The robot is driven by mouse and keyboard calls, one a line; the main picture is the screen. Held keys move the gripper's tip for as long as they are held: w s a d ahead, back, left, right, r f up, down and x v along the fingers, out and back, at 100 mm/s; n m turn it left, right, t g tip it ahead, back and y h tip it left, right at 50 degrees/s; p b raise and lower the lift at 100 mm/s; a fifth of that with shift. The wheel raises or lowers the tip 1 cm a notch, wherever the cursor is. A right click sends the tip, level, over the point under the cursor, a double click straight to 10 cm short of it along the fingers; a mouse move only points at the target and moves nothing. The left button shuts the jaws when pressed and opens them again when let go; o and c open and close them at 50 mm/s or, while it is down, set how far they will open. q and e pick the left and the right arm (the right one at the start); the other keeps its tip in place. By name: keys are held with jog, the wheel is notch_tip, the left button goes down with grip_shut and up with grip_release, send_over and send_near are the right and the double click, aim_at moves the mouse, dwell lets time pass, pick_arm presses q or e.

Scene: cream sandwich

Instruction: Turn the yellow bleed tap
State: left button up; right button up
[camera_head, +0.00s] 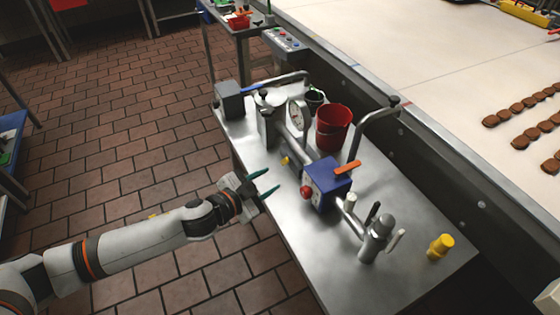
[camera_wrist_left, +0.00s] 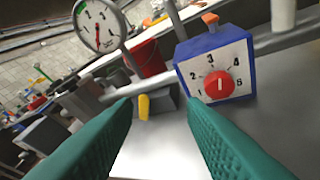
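The small yellow bleed tap (camera_head: 285,160) sits low on the pipework on a steel table, left of a blue box (camera_head: 325,184) with a red dial. In the left wrist view the tap (camera_wrist_left: 144,106) appears upright between my green fingertips, nearer the left one, with a grey block behind it. My left gripper (camera_head: 272,180) is open and empty. It is at the table's left edge, a short way from the tap, with its fingers pointing toward the pipework. In the left wrist view its fingers (camera_wrist_left: 160,102) are wide apart. My right gripper is not seen.
A round gauge (camera_head: 297,115), a red bucket (camera_head: 332,128) and an orange-handled valve (camera_head: 347,168) stand near the tap. A yellow fitting (camera_head: 440,246) stands at the table's right end. A conveyor with brown biscuits (camera_head: 530,103) runs behind. The table's near side is bare.

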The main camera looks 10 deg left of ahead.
aim_at(285, 161)
pick_arm(q)
jog(key=w+a+m+g+h, duration=0.1)
jog(key=w+a+m+g, duration=0.15)
jog(key=a, duration=0.35)
jog(key=shift+t, duration=0.35)
jog(key=x, duration=1.2)
jog(key=shift+d+f, duration=0.2)
jog(key=shift+d, duration=0.15)
jog(key=shift+c, duration=0.6)
